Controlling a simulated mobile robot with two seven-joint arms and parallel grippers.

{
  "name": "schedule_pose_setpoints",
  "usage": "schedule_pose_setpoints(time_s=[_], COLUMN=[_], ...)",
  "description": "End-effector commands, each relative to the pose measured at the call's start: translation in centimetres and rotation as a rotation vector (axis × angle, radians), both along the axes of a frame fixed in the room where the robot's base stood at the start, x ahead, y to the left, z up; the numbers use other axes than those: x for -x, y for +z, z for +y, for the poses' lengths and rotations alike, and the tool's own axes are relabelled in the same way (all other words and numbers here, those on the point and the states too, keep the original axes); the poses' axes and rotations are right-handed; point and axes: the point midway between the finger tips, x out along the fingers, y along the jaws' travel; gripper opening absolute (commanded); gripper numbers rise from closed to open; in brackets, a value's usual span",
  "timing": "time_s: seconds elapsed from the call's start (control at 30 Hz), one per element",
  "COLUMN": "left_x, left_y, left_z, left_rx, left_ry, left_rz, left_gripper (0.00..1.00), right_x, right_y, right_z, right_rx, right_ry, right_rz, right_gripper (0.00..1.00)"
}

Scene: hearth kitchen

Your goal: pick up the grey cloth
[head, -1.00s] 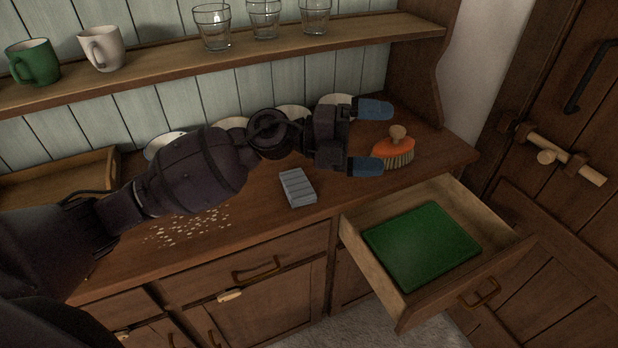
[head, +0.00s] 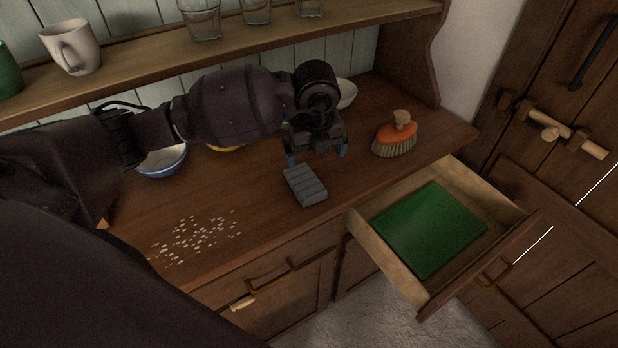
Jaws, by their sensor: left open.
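The grey cloth (head: 306,186) is a small folded block with ridges across its top. It lies on the wooden counter near the front edge, left of the open drawer. My left gripper (head: 317,160) is just behind and above the cloth, pointing down, with its blue fingertips apart and nothing seen between them. The left fingertip is close to the cloth's back edge; I cannot tell whether it touches. My right gripper is not in view.
An orange brush (head: 395,138) stands right of the gripper. An open drawer (head: 366,236) holds a green board (head: 430,228). Pale crumbs (head: 195,236) lie on the counter at left. Bowls, one blue-rimmed (head: 162,160), stand at the back. A shelf (head: 250,48) with glasses and mugs hangs above.

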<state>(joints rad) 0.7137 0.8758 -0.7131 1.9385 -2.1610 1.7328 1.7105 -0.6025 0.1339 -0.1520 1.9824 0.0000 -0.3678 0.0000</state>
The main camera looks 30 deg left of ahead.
Motion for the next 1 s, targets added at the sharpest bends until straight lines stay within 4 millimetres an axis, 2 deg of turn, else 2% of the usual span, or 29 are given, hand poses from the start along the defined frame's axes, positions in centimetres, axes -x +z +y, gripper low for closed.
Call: schedule_pose_setpoints(time_s=[0.13,0.33,0.6,0.87,1.0], left_x=[0.6,0.6,0.2,-0.2,-0.8], left_y=[0.1,-0.7,-4.3,-6.3,-8.1], left_z=[1.1,1.1,1.6,2.1,2.8], left_rx=[-0.054,-0.047,-0.046,-0.045,-0.045], left_ry=[0.131,0.17,0.168,0.167,0.167], left_rz=[0.025,0.025,0.027,0.024,0.026], left_gripper=[1.0,1.0,1.0,1.0,1.0], right_x=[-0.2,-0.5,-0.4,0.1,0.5], right_y=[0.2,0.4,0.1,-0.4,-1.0], right_z=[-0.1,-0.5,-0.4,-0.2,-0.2], right_rx=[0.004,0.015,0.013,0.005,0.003], right_ry=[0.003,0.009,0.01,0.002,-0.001], right_rz=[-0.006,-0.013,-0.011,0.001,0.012], right_gripper=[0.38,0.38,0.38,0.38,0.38])
